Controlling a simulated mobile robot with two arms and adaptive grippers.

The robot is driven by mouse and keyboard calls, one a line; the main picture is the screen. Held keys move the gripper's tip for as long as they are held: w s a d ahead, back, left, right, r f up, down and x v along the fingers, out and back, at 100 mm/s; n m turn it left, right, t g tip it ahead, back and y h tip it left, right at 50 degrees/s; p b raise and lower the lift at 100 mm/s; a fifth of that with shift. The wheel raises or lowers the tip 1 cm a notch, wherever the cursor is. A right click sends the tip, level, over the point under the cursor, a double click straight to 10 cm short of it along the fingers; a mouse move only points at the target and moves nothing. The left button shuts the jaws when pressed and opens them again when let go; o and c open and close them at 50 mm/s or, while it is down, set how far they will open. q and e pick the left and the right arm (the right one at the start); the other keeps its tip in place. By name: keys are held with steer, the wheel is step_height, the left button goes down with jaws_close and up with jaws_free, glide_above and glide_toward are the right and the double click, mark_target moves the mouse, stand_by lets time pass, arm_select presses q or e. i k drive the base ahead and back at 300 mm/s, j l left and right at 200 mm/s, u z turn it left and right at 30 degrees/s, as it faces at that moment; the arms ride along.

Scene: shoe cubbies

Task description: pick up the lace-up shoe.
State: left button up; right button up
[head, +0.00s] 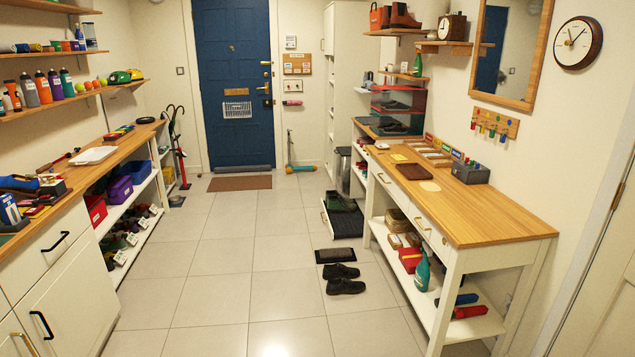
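Two dark shoes lie side by side on the tiled floor right of the middle: the farther dark shoe (341,271) and the nearer dark shoe (346,287). They are too small to tell whether either has laces. Dark green footwear (340,203) rests at the black tray on the floor farther back. More shoes (131,239) sit on the lower shelf of the left unit, and dark shoes (396,105) are in the red-framed rack at the right. Neither of my grippers shows in the head view.
A wood-topped bench (470,211) with lower shelves stands on the right, close to the dark shoes. A left counter (48,180) has cupboards and open shelves. A small dark mat (335,256) lies behind the shoes.

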mark_target(341, 286)
steer(key=i, duration=1.9)
steer(key=i+j+z, duration=0.1)
steer(key=i, duration=1.8)
